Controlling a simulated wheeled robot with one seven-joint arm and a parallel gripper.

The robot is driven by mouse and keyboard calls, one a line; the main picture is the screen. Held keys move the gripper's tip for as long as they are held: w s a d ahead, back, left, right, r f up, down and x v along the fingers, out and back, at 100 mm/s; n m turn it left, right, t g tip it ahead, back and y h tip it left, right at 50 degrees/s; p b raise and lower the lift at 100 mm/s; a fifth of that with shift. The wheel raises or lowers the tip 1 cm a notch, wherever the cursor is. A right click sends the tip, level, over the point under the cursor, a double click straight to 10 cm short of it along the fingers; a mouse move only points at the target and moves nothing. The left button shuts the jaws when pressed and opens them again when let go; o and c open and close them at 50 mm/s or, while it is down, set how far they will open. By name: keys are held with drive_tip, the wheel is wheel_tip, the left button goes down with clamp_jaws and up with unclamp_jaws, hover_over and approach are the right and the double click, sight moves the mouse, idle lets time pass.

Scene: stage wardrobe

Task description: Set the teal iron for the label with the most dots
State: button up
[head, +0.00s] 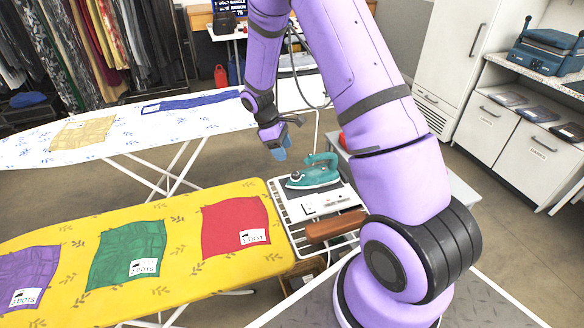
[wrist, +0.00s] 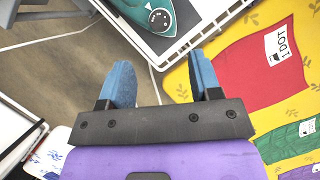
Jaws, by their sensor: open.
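The teal iron (head: 316,173) stands on a white wire rack (head: 283,208) at the end of the yellow ironing board. In the wrist view the iron (wrist: 125,12) is cut off at the top edge and shows a dark round dial (wrist: 160,18); its setting is too small to read. My gripper (head: 279,152) is open and empty, above and left of the iron; its blue fingers (wrist: 163,82) point down, apart. The red cloth's label (wrist: 282,46) reads "1 DOT". The green cloth's label (head: 143,267) and purple cloth's label (head: 25,297) end in "DOTS"; their numbers are unclear.
The yellow board (head: 180,210) holds the red, green and purple cloths. A brown wooden block (head: 335,227) and a white labelled plate (head: 328,203) lie on the rack beside the iron. A white ironing board (head: 130,128) with tan and blue cloths stands behind.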

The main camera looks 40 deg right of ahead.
sight(295, 173)
drive_tip(key=x, duration=0.9)
drive_tip(key=shift+f, duration=0.2)
drive_tip(key=c, duration=0.9)
drive_tip(key=m, duration=0.2)
drive_tip(key=m+g+y, duration=0.1)
drive_tip(key=m, duration=0.2)
drive_tip(key=shift+d+y, duration=0.2)
drive_tip(key=shift+y, duration=0.1)
drive_tip(key=shift+c, duration=0.2)
drive_tip(key=o, duration=0.9)
drive_tip(key=shift+o, duration=0.2)
drive_tip(key=shift+w+r, duration=0.1)
drive_tip(key=shift+r, duration=0.05)
drive_tip(key=v, duration=1)
drive_tip(key=shift+r, duration=0.3)
